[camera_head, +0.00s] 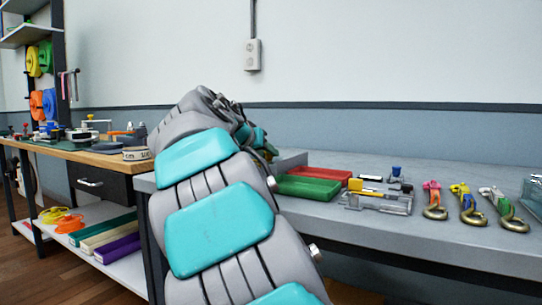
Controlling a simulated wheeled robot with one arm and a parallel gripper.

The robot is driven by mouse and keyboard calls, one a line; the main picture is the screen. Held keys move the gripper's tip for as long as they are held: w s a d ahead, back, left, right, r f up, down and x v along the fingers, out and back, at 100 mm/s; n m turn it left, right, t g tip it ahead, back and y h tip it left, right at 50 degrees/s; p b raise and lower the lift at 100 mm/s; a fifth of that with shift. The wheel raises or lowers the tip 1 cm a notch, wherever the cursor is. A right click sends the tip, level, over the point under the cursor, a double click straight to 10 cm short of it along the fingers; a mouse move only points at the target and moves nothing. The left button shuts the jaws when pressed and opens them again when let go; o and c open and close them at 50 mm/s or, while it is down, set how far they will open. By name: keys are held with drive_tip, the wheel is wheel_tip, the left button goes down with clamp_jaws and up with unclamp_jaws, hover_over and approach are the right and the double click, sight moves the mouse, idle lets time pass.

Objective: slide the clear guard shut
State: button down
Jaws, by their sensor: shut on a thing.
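My arm (215,215) rises through the middle of the head view and bends over at the top. My gripper (262,146) shows only in part behind the bend, low over the left end of the grey bench. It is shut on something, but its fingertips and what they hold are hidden. I cannot make out a clear guard for certain. A see-through piece (533,196) is cut off by the right edge. A small metal and clear fixture (378,203) with a yellow block sits mid-bench, apart from my gripper.
A green tray (308,188) and a red tray (322,175) lie right of my arm. A wooden bench (75,152) with tools and a drawer is at left.

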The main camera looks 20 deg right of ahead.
drive_tip(key=shift+a, duration=0.1)
drive_tip(key=c, duration=0.9)
unclamp_jaws()
drive_tip(key=shift+a, duration=0.1)
drive_tip(key=shift+s, duration=0.1)
drive_tip(key=v, duration=0.7)
drive_tip(key=shift+s+a+r, duration=0.2)
drive_tip(key=shift+a+r, duration=0.05)
drive_tip(key=shift+a, duration=0.1)
